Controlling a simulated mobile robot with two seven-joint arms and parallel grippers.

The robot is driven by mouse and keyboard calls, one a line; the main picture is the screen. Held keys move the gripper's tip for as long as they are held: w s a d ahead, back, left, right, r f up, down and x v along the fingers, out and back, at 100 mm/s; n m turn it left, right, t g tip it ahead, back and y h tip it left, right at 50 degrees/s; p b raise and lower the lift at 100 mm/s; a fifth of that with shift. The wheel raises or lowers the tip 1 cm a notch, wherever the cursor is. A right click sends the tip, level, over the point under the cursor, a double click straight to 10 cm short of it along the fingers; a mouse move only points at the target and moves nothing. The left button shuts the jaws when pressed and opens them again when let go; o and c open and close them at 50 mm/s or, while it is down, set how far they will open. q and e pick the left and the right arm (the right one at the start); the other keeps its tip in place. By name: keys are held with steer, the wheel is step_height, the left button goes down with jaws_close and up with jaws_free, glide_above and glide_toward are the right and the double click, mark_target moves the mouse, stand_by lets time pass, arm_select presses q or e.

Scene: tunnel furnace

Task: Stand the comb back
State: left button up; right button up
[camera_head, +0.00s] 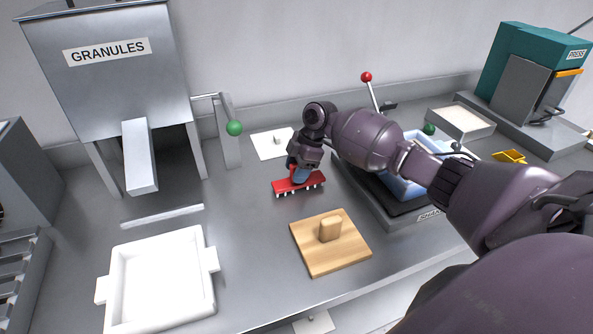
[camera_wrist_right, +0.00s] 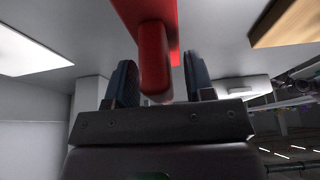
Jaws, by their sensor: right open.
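The red comb (camera_head: 299,184) is on the grey counter with its pale teeth along the edge towards me. My right gripper (camera_head: 302,172) is at the comb from behind and above and hides part of it. In the right wrist view the comb's red handle (camera_wrist_right: 154,60) reaches down between the two fingers of my right gripper (camera_wrist_right: 158,85). The fingers are apart, with a gap visible on at least the left side of the handle. My left gripper is not in view.
A wooden board with a knob (camera_head: 347,250) lies in front of the comb. A white tray (camera_head: 209,262) is at the front left, below the granules hopper (camera_head: 105,85). A dark-based station with a blue tray (camera_head: 397,186) is close on the right. A white plate (camera_head: 264,148) lies behind.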

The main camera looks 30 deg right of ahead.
steer(key=v, duration=1.1)
steer(key=shift+d+r+p, duration=0.2)
steer(key=shift+r+p, duration=0.1)
steer(key=shift+r, duration=0.05)
